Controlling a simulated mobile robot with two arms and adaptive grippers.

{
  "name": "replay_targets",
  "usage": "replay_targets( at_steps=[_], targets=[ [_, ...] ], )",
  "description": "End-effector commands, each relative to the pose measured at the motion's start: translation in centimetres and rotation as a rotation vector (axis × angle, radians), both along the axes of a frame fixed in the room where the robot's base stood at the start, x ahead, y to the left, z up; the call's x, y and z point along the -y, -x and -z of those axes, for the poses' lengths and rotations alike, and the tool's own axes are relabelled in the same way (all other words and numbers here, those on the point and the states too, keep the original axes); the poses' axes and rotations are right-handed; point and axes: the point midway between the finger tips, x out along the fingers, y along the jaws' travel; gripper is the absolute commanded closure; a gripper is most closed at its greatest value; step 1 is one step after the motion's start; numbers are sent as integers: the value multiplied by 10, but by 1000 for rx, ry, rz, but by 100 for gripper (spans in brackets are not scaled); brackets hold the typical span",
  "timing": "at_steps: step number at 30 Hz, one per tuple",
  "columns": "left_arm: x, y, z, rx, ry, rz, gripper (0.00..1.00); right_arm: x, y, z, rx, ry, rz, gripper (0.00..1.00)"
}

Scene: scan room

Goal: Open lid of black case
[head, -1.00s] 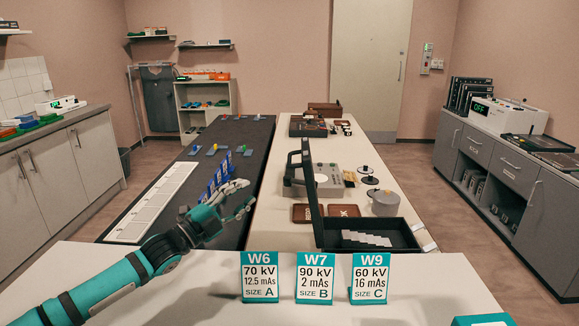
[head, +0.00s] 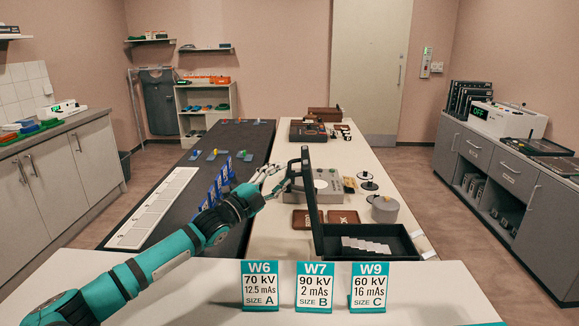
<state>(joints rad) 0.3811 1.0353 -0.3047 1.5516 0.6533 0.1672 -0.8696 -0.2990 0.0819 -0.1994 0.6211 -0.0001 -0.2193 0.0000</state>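The black case (head: 408,240) stands open on the near part of the white table, with several pale cards inside. Its lid (head: 314,212) stands about upright on the case's left side, seen nearly edge-on, with a dark handle-like frame (head: 298,165) on its outer left face. My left gripper (head: 284,176) is just left of the lid, its fingers apart and empty, with the tips close to the frame. I cannot tell whether they touch it. My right gripper is out of view.
Cards W6 (head: 261,286), W7 (head: 314,286) and W9 (head: 369,287) stand in front of the case. A grey device (head: 326,182) and a grey round canister (head: 385,209) are behind it. Blue upright pieces (head: 217,188) stand on the dark table to the left.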

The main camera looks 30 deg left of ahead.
Motion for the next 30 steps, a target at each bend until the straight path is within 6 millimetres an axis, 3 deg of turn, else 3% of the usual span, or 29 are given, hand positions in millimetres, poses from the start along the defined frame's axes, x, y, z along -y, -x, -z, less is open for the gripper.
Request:
replay_targets(
  at_steps=[9,22,30],
  targets=[
    [7,-33,-11,1,0,0,66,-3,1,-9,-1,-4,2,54],
    [9,-39,-11,1,-1,1,66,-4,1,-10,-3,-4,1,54],
    [9,-39,-11,1,-1,1,98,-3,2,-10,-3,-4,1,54]
  ],
)
